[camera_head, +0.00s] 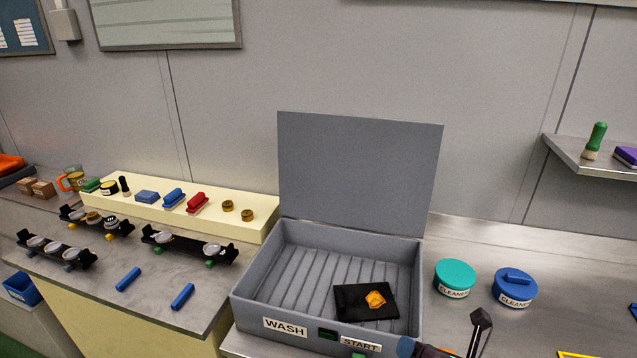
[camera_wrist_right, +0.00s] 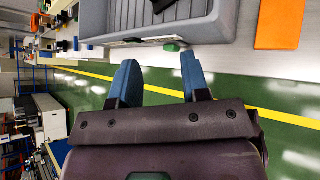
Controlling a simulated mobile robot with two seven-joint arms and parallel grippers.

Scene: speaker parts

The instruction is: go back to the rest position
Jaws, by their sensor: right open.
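My right gripper (camera_head: 442,345) shows at the bottom edge of the head view, just in front of the wash box. In the right wrist view its two blue fingers (camera_wrist_right: 158,82) stand wide apart with nothing between them, over the floor beyond the box's front edge. The grey wash box (camera_head: 255,289) stands with its lid (camera_head: 360,170) raised. A black plate (camera_head: 350,303) with an orange patch (camera_head: 375,299) lies inside it. My left gripper is not in view.
A teal cleaner tin (camera_head: 455,277) and a blue cleaner tin (camera_head: 515,285) stand right of the box. Black speaker parts (camera_head: 188,244) and two blue bars (camera_head: 182,296) lie on the left counter. A shelf (camera_head: 590,170) juts out at right.

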